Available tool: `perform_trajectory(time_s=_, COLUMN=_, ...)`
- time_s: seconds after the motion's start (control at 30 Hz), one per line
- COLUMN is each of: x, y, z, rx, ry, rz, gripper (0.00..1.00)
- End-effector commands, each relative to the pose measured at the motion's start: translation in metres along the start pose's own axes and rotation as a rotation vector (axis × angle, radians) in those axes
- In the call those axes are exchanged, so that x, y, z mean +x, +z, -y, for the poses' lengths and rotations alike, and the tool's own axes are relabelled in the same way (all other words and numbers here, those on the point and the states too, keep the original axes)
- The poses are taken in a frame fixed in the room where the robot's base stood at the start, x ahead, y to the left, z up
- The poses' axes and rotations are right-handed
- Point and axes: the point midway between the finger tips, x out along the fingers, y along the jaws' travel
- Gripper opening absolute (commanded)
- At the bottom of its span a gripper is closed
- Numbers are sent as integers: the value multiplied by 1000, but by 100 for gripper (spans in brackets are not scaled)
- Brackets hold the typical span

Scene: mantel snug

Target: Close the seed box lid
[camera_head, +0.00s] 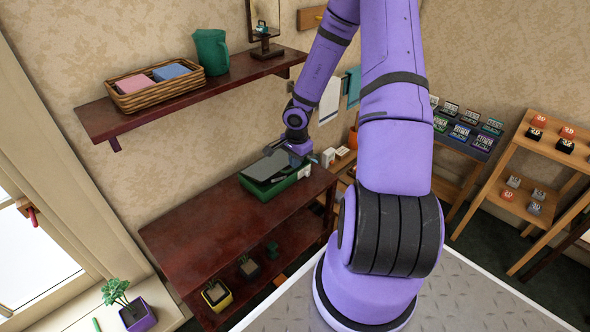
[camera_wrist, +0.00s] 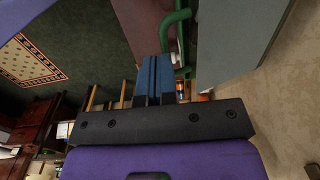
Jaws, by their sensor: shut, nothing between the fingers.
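The seed box (camera_head: 262,190) is a low green box on the right end of the dark red wooden cabinet top. Its dark grey lid (camera_head: 268,165) lies over it, looking slightly tilted; I cannot tell how far it stands open. My gripper (camera_head: 313,158) is at the box's back right corner, close to the lid. In the wrist view my gripper (camera_wrist: 152,62) has its blue fingers together with nothing between them. Beside them are a green edge of the box (camera_wrist: 180,25) and a broad grey panel that looks like the lid (camera_wrist: 228,40). Contact is unclear.
The cabinet top (camera_head: 195,232) is bare left of the box. A wall shelf (camera_head: 110,122) above holds a wicker basket (camera_head: 160,88) and a green jug (camera_head: 211,52). Small white items (camera_head: 328,157) stand right of the box. Potted things (camera_head: 217,294) sit on the lower shelf.

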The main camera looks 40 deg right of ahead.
Motion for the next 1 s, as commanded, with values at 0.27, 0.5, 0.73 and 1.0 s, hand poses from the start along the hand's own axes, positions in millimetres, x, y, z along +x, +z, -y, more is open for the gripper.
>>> perform_trajectory(time_s=0.27, x=29, y=1, z=0, rx=-2, ry=1, rz=0, gripper=0)
perform_trajectory(time_s=0.5, x=38, y=0, z=0, rx=0, ry=0, rz=0, gripper=0)
perform_trajectory(time_s=0.73, x=39, y=0, z=0, rx=0, ry=0, rz=0, gripper=0)
perform_trajectory(time_s=1.0, x=48, y=0, z=0, rx=-1, ry=1, rz=0, gripper=0)
